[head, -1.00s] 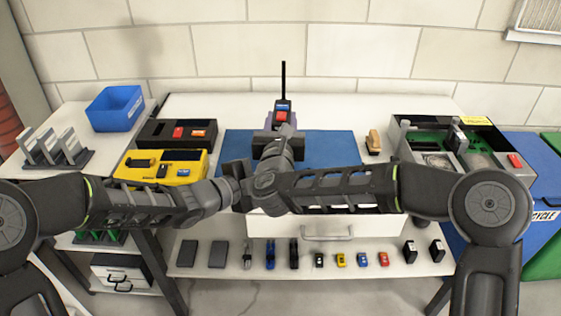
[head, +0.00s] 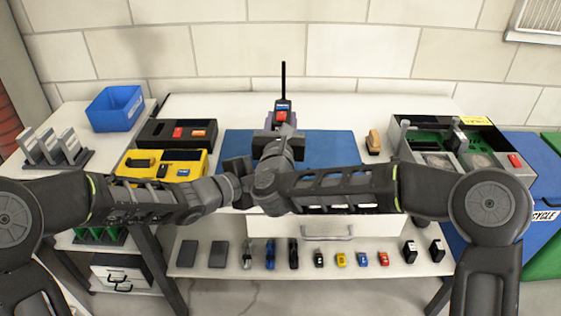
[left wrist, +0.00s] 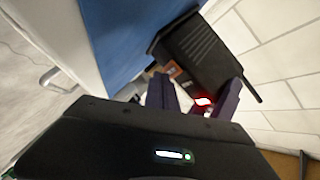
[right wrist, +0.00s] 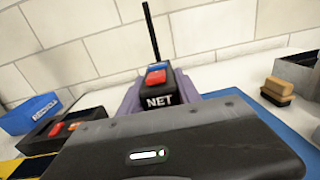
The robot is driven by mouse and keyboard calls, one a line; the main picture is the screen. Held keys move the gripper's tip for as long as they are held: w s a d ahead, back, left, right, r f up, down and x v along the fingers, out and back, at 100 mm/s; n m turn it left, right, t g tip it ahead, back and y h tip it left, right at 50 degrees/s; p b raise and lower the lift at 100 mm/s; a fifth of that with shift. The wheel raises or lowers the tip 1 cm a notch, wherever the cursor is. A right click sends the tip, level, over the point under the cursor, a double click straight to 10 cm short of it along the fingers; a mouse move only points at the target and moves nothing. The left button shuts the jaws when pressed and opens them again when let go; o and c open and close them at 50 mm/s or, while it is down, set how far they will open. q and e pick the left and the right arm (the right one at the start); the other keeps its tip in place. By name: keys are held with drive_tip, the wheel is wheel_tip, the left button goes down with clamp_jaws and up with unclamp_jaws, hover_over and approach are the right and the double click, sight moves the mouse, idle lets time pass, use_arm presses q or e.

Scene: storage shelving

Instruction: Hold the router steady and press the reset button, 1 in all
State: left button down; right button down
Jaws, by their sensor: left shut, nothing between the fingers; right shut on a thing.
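The router is a small black box with an upright antenna, a blue label and a red patch on top (head: 282,104). In the right wrist view its face reads NET (right wrist: 160,101). My right gripper (right wrist: 158,92) is shut on the router, purple fingers on either side; it also shows in the head view (head: 281,128). In the left wrist view the router (left wrist: 197,50) shows its ribbed side. My left gripper (left wrist: 163,92) is shut and empty, close beside the router. Near it a red glow shows; I cannot tell whether it is the reset button.
A blue mat (head: 335,150) covers the table's middle. A yellow case (head: 190,163), a black case (head: 160,130) and a blue bin (head: 115,108) are at left. A wall stands behind.

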use_arm(q)
drive_tip(key=shift+w, duration=0.4)
idle(0.5)
drive_tip(key=shift+s, duration=0.8)
drive_tip(key=shift+s, duration=0.15)
drive_tip(key=shift+s+a, duration=0.15)
drive_tip(key=shift+s, duration=2.25)
use_arm(e)
drive_tip(key=c, duration=0.8)
unclamp_jaws()
drive_tip(key=shift+o, duration=0.2)
